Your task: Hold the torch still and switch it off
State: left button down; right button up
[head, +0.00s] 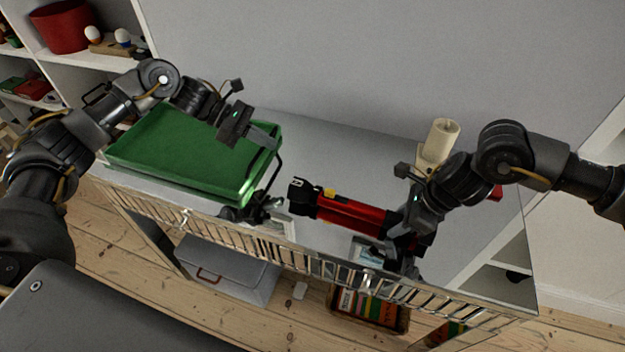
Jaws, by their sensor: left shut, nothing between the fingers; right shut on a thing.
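A red torch (350,212) with a black head and a yellow switch (329,193) lies level over the front part of the grey tabletop, its head pointing left. My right gripper (404,252) is shut on the torch near its right end, and its fingers hide part of the body there. Whether the torch is lit cannot be told.
A green tray (247,190) lies on the left of the tabletop. A cream candle (442,135) stands behind my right gripper. A metal rail (300,258) runs along the table's front edge. A grey box (225,270) and a crate of books (370,305) sit below.

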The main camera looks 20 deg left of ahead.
aim_at(327, 189)
pick_arm(q)
jog(key=s+d+m+g, duration=0.2)
jog(key=s+d+m, duration=0.1)
jog(key=s+d, duration=0.1)
jog(key=shift+s+d+r+g+h, duration=0.2)
jog(key=shift+d+r+g+h, duration=0.1)
jog(key=shift+d+h, duration=0.15)
jog(key=x, duration=1)
jog(key=shift+w+f, duration=0.1)
jog(key=shift+d, duration=0.1)
jog(key=d, duration=0.3)
jog(key=shift+d, duration=0.1)
